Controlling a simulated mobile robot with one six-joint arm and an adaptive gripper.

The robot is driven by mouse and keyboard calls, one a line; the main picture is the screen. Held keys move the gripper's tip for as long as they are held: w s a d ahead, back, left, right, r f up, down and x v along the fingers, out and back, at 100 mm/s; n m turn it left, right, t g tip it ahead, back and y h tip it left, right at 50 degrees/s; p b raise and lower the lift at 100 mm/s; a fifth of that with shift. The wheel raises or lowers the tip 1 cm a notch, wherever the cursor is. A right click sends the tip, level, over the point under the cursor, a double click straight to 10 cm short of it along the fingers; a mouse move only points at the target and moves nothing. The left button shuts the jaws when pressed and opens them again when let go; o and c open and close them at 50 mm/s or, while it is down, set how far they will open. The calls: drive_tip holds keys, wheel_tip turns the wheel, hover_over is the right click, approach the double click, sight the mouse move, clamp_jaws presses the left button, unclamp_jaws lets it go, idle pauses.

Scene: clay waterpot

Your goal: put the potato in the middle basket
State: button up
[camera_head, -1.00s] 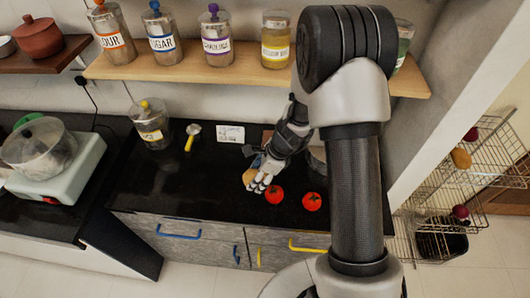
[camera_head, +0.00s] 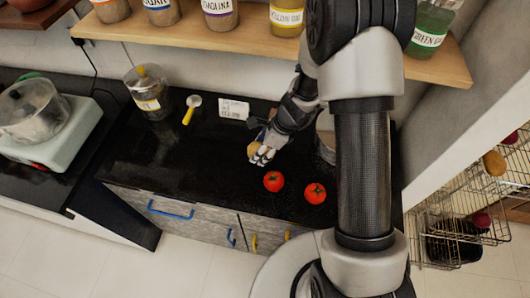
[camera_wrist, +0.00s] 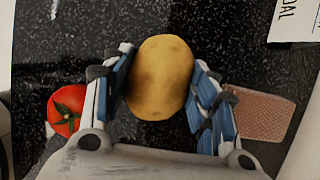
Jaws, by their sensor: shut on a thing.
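The potato (camera_wrist: 160,78) is yellow-brown and sits between the two fingers of my gripper (camera_wrist: 160,95) in the wrist view, touched on both sides. In the head view my gripper (camera_head: 264,156) is over the black counter, and part of the potato (camera_head: 253,150) shows at its fingertips. I cannot tell whether the potato is clear of the counter. A wire basket rack stands at the right edge. Its middle basket (camera_head: 492,160) is partly cut off by the frame, with a potato-like brown item (camera_head: 494,162) at an upper level.
Two tomatoes (camera_head: 273,181) lie on the counter (camera_head: 190,165) in front of my gripper. A shelf (camera_head: 180,35) with several jars hangs above.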

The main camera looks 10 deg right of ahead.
drive_tip(key=shift+f, duration=0.65)
drive_tip(key=shift+w+d, duration=0.3)
drive_tip(key=shift+w, duration=0.1)
drive_tip(key=shift+s+a, duration=0.15)
drive_tip(key=shift+a, duration=0.05)
drive_tip(key=shift+f+b, duration=0.15)
drive_tip(key=shift+b, duration=0.2)
drive_tip(key=o, duration=1.1)
drive_tip(key=shift+o, duration=0.2)
